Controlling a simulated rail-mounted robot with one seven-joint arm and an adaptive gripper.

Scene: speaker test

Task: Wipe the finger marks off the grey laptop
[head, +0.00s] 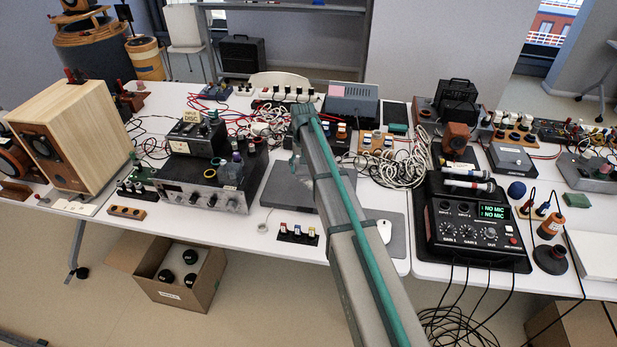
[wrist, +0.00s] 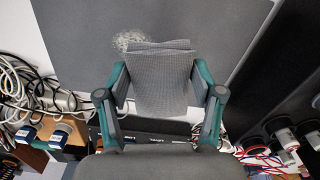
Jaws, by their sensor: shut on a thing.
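The grey laptop (head: 284,188) lies shut and flat on the white table in the head view, partly hidden behind my arm. In the wrist view its plain grey lid (wrist: 215,25) fills the upper middle. A whitish patch of finger marks (wrist: 130,40) shows on it, partly covered by the cloth. My gripper (wrist: 160,82) is shut on a folded grey cloth (wrist: 160,85) held between its two fingers. The cloth's far edge is right beside the marks; I cannot tell whether it touches the lid. In the head view my arm hides the fingers and cloth.
A silver amplifier (head: 205,183) stands left of the laptop. A black mixer (head: 470,225) stands farther right.

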